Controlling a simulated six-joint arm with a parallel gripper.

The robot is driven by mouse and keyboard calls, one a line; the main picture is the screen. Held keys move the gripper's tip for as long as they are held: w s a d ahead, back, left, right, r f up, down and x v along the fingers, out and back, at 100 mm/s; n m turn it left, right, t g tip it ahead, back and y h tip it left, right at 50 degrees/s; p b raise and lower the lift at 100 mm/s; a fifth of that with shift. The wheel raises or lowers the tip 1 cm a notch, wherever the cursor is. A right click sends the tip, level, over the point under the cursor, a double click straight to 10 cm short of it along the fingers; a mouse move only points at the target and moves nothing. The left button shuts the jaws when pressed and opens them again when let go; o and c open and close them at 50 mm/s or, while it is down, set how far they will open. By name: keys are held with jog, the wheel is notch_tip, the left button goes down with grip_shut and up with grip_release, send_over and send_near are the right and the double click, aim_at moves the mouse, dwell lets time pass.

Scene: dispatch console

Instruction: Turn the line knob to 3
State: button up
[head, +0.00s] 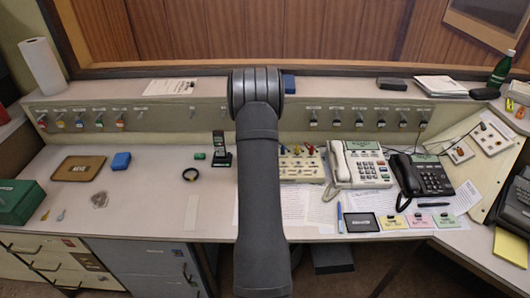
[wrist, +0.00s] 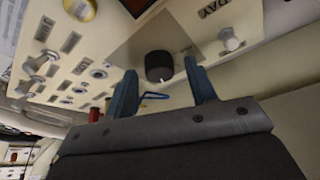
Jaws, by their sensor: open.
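A black round knob (wrist: 159,66) with a short white pointer mark sits on a grey plate (wrist: 118,58) in the wrist view. I cannot read any numbers around it, nor a label naming it the line knob. My gripper (wrist: 163,78) is open, its two blue fingers apart. In the picture the knob lies between and just beyond the fingertips; I see no finger closed on it. In the head view my arm covers the middle of the desk, and the gripper and this knob cannot be made out there.
Several switches and sockets fill the panel at left. A thin blue loop (wrist: 154,96) shows between the fingers. A beige plug box (head: 302,167) and a white phone (head: 362,165) lie right of my arm.

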jog(key=c, duration=1)
jog(key=shift+o, duration=0.2)
jog(key=m, duration=0.2)
jog(key=m+g+h, duration=0.1)
jog(key=m, duration=0.2)
jog(key=shift+w+a+m+h, duration=0.1)
jog(key=shift+a+m+h, duration=0.05)
jog(key=shift+m+h, duration=0.15)
jog(key=m+g, duration=0.2)
jog(key=m, duration=0.2)
jog(key=shift+h, duration=0.3)
jog(key=shift+m, duration=0.3)
